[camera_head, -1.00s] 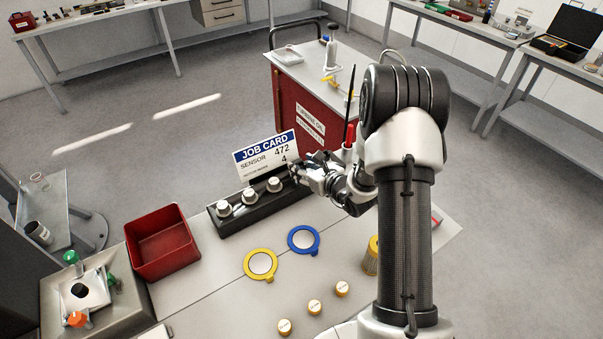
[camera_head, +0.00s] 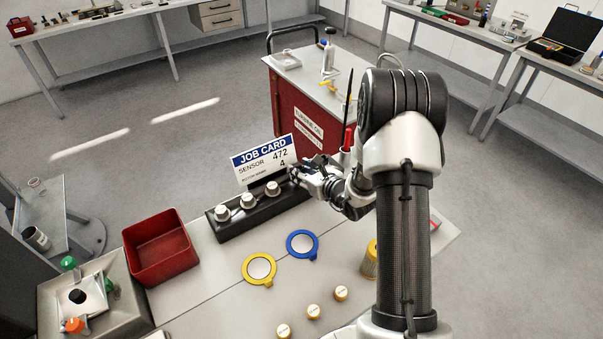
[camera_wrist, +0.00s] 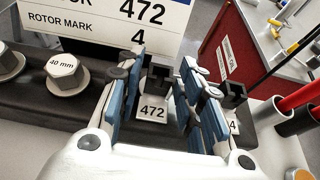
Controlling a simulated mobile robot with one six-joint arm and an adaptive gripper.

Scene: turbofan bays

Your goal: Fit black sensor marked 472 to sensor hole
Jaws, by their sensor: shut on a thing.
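In the wrist view, a black sensor (camera_wrist: 156,77) stands between the fingers of my gripper (camera_wrist: 163,68), which is shut on it. A white label reading 472 (camera_wrist: 152,112) is just below the sensor. The sensor is still at the black rack (camera_wrist: 60,95); I cannot tell whether it is lifted. A second black sensor (camera_wrist: 233,95) is to the right, its label partly hidden by a finger and showing a 4. In the head view, my gripper (camera_head: 303,175) is at the right end of the rack (camera_head: 235,228). I cannot identify the sensor hole.
A job card (camera_head: 265,162) reading sensor 472, rotor mark 4, stands behind the rack. Silver bolts, one marked 40 mm (camera_wrist: 64,70), sit in the rack. A red bin (camera_head: 160,250), yellow ring (camera_head: 246,279), blue ring (camera_head: 290,245) and a grey fixture (camera_head: 125,312) lie left and front.

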